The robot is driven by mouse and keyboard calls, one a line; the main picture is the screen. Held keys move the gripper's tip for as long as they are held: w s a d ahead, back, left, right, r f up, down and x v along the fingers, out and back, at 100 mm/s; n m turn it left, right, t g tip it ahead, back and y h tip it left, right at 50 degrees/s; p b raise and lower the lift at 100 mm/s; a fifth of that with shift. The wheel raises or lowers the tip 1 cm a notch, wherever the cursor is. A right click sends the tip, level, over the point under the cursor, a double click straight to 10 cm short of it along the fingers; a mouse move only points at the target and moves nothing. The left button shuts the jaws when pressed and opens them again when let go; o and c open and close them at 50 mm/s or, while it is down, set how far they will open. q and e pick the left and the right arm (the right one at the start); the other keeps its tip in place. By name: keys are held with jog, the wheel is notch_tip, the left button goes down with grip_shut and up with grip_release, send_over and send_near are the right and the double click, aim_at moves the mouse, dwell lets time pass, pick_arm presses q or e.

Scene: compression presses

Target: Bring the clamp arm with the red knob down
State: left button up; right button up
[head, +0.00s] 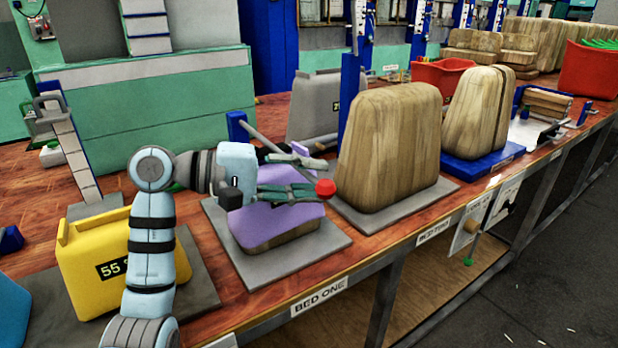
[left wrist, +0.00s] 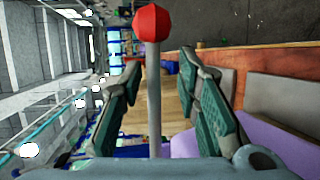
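The red knob (head: 325,187) sits at the end of the grey clamp arm (head: 262,140), which runs from a blue post (head: 237,126) at the back of bed one. In the left wrist view the red knob (left wrist: 152,22) and its rod (left wrist: 153,95) stand between my fingers, with gaps at both sides. My left gripper (head: 316,178) is open around the rod, just behind the knob, over the purple pad (head: 270,222). It also shows in the left wrist view (left wrist: 158,65). The gripper hides part of the clamp arm. My right gripper is out of view.
The purple pad lies on a wooden block over a grey plate (head: 262,275). Large wooden blocks (head: 388,145) stand to the right, near the gripper. A yellow weight (head: 85,265) stands at the left. The bench's front edge runs below bed one.

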pick_arm(q)
jog(key=v, duration=0.7)
